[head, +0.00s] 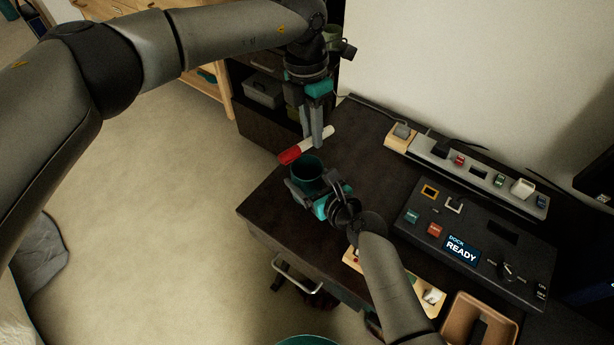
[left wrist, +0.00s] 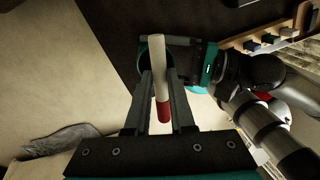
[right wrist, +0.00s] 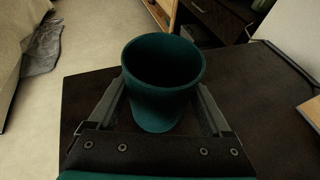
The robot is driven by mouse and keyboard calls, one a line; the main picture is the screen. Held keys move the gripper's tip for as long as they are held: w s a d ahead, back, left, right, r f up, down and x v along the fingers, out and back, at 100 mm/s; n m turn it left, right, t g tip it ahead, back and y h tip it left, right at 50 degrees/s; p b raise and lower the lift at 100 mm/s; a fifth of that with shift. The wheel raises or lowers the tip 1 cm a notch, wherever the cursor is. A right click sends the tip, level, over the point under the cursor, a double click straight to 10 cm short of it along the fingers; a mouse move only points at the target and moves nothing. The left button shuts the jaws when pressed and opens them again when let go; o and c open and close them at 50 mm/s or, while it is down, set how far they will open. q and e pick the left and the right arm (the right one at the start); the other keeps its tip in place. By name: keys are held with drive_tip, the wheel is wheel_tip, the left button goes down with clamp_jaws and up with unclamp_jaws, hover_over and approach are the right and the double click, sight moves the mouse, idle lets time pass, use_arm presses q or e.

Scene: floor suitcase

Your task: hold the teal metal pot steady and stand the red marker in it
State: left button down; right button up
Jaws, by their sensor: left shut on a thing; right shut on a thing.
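The teal pot (head: 308,172) is upright near the desk's front left corner, its open mouth facing up. In the right wrist view the pot (right wrist: 161,105) sits between both fingers and looks empty. My right gripper (head: 303,190) is shut on its sides. My left gripper (head: 314,141) is shut on the red marker (head: 289,155) and holds it above the pot, apart from the rim. The marker is tilted far over, nearly lying flat, red end to the left and white end to the right. In the left wrist view the marker (left wrist: 162,108) crosses in front of the pot's mouth.
A dark desk (head: 350,140) bears a console with a READY screen (head: 461,249) and a strip of small blocks (head: 465,165) at the back. A wooden tray (head: 432,296) and a brown bin (head: 482,322) are at the lower right. Open floor (head: 170,190) lies left.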

use_arm(q)
drive_tip(key=shift+f, duration=1.75)
drive_tip(key=c, duration=0.7)
unclamp_jaws()
drive_tip(key=shift+r, duration=0.1)
drive_tip(key=r, duration=0.8)
drive_tip(key=w+a+r, duration=0.1)
drive_tip(key=r, duration=0.2)
drive_tip(key=shift+r, duration=0.4)
